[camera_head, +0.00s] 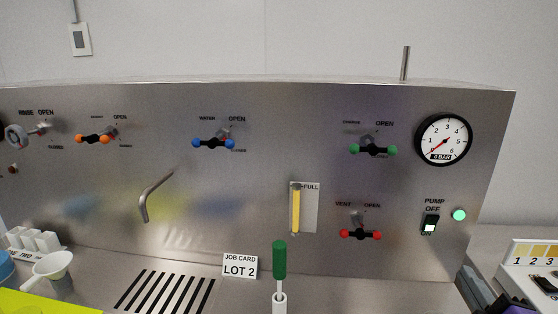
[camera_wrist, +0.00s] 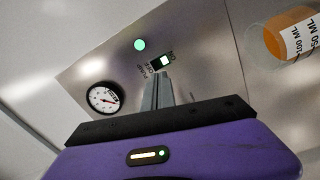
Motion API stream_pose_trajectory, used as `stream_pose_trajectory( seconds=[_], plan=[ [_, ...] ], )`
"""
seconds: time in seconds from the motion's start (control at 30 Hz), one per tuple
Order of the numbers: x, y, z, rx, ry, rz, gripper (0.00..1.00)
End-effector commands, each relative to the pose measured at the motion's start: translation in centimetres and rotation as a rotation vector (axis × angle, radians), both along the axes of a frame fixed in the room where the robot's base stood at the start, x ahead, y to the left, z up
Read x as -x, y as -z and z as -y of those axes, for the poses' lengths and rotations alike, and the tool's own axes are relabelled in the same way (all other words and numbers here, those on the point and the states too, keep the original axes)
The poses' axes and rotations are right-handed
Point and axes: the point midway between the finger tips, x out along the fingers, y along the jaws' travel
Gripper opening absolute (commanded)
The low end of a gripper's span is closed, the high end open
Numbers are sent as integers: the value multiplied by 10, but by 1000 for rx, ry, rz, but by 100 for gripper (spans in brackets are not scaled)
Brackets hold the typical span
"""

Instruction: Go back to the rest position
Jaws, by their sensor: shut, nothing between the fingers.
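My gripper (camera_wrist: 162,88) shows in the wrist view, its two grey fingers together with nothing between them. Behind the fingertips is the steel panel, with the pump switch (camera_wrist: 162,62) just beyond them; I cannot tell the distance. The fingers do not show in the head view.
The upright steel panel (camera_head: 260,130) carries valves with orange, blue, green and red handles, a spout (camera_head: 152,195) and a pressure gauge (camera_head: 443,139). A green lamp (camera_head: 459,215) is lit. A green-handled tool (camera_head: 280,262) stands in front. A beaker of orange liquid (camera_wrist: 280,38) is at right.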

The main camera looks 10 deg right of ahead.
Motion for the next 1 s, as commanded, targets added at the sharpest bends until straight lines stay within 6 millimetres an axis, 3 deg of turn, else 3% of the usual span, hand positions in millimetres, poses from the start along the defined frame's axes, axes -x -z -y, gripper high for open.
stream_pose_trajectory(
  seconds=[0.07,0.17,0.5,0.8,1.0],
  plan=[
    [7,-11,2,-108,21,94,0],
    [22,-10,-5,-267,29,196,0],
    [104,42,-81,-830,-52,385,0],
    [190,80,-151,-1180,-121,335,0],
    [252,101,-188,-1300,-127,200,0]
  ],
)
